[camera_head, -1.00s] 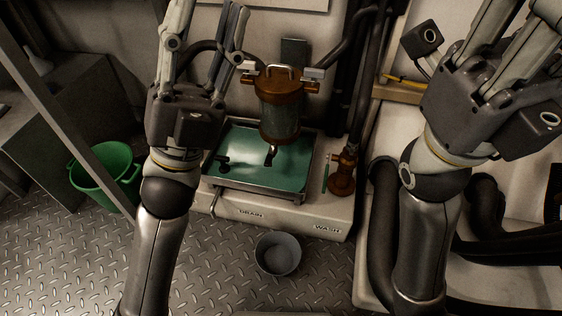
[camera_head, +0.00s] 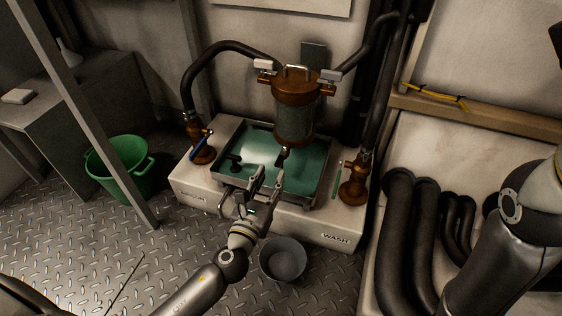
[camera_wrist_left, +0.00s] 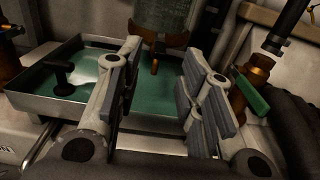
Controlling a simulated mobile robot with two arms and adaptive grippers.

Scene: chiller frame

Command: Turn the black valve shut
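A small black valve handle (camera_head: 284,153) shows under the brown-and-glass cylinder (camera_head: 296,120), which hangs over a tray of green liquid; it is small and dark, so its angle is hard to tell. A brown outlet (camera_wrist_left: 155,64) under the cylinder shows in the left wrist view; I cannot make out the handle there. A black T-shaped piece (camera_head: 234,160) stands in the tray and also shows in the left wrist view (camera_wrist_left: 62,74). My left gripper (camera_head: 269,177) is open and empty at the tray's front, below and near the outlet, with fingers spread in the wrist view (camera_wrist_left: 160,75).
The metal tray (camera_head: 328,170) sits on a white base. Brown pipe fittings stand either side, with a blue handle (camera_head: 199,147) left and a green handle (camera_head: 338,181) right. A grey bucket (camera_head: 283,260) and green bucket (camera_head: 122,170) stand on the floor. Black hoses (camera_head: 398,240) lie right.

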